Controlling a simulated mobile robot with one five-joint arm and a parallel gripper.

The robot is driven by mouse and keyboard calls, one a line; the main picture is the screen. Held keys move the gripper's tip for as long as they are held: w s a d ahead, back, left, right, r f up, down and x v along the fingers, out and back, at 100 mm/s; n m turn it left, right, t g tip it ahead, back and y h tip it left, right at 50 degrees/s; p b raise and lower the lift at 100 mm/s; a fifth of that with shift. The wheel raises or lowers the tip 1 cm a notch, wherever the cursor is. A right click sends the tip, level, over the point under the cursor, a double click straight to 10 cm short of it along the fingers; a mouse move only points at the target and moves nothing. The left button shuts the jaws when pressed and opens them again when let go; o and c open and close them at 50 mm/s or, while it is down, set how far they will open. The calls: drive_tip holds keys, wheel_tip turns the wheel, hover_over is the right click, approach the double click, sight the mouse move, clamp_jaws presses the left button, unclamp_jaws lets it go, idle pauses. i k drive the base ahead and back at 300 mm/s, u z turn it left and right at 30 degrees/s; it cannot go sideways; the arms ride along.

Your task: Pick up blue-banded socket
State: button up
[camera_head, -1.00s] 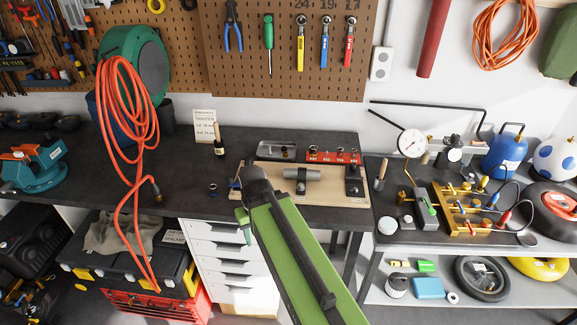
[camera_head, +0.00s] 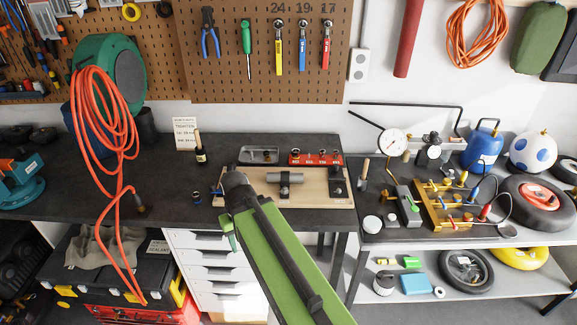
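A small dark socket with a blue band (camera_head: 196,197) stands on the dark bench top, left of the wooden board. My green arm reaches up from the lower right, and its dark end, my gripper (camera_head: 235,181), is over the board's left end. In the picture it is to the right of the socket and apart from it. The fingers are too small and dark to tell whether they are open or shut. A red rail (camera_head: 316,159) with several sockets lies at the back of the bench.
The wooden board (camera_head: 310,201) carries a grey cylinder (camera_head: 285,177) and a black block (camera_head: 338,181). An orange hose (camera_head: 125,200) hangs at the left.

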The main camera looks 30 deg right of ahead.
sight(196, 196)
drive_tip(key=u, duration=0.35)
drive_tip(key=k, duration=1.15)
drive_tip(key=u, duration=1.15)
drive_tip(key=i, duration=2.4)
drive_tip(key=z, duration=0.6)
drive_tip(key=k, duration=0.8)
drive_tip(key=z, duration=0.15)
drive_tip(key=i, duration=0.9)
drive_tip(key=u, duration=0.1)
